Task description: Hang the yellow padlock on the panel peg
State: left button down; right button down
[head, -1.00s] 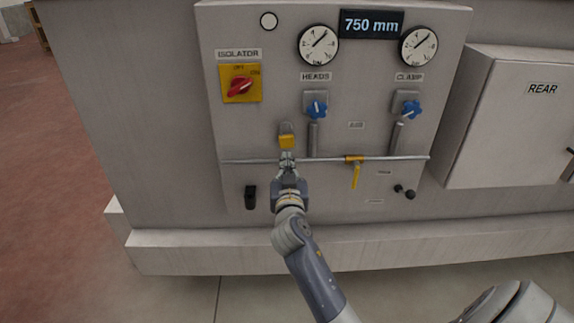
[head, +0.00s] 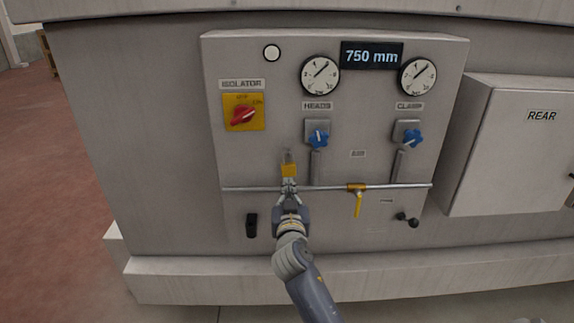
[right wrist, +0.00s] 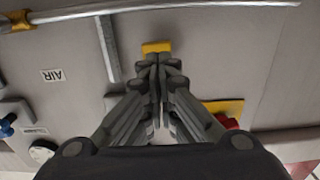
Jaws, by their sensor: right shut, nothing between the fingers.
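The yellow padlock (head: 289,170) is upright against the panel (head: 225,150), its grey shackle on top, just above the horizontal pipe. It also shows as a yellow block just beyond my fingertips in the right wrist view (right wrist: 156,46). My right gripper (head: 289,185) is directly below the padlock, in front of the pipe. Its fingers are shut with nothing between them in the right wrist view (right wrist: 157,62). I cannot make out the peg, nor tell whether the shackle is around it. My left gripper is not in view.
The horizontal pipe (head: 325,187) with a yellow valve handle (head: 358,203) crosses the panel. The red isolator switch (head: 243,115) is up and left of the padlock. Two blue knobs (head: 318,138) (head: 412,138) are to the right. A black handle (head: 252,224) is lower left.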

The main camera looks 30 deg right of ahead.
jog(key=shift+b+x, duration=1.2)
jog(key=shift+x, duration=2.45)
jog(key=shift+d, duration=0.1)
jog(key=shift+v, duration=1.6)
dwell(0.6)
send_near(288, 172)
jog(key=shift+s+a+p, duration=0.45)
jog(key=shift+s+a, duration=0.05)
jog(key=shift+s, duration=0.05)
dwell(0.4)
jog(key=shift+f, duration=0.1)
